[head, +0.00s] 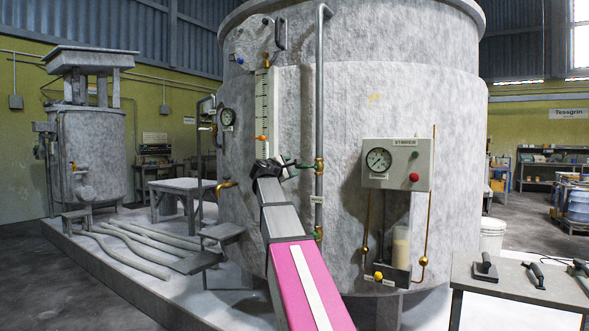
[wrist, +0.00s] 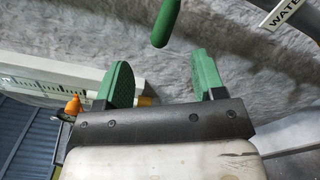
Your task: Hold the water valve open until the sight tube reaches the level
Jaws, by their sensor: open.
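The sight tube (head: 264,105) stands upright beside a black-marked scale on the big grey vat, with an orange marker (head: 261,138) near its lower part. I cannot make out the liquid level in it. The scale and orange marker (wrist: 73,106) also show at the left of the wrist view. The water valve's green handle (wrist: 167,22) hangs in front of the gap between my fingers, apart from both. My gripper (wrist: 163,72) is open and empty, with green pads. In the head view my gripper (head: 280,164) is at the vat, just left of the valve pipe, partly hiding the tube's foot.
A vertical grey pipe (head: 319,100) with brass fittings runs down the vat beside my gripper, carrying a small label (head: 316,199). A gauge box (head: 397,164) with a red button is to the right. A bench (head: 515,287) with tools stands at lower right.

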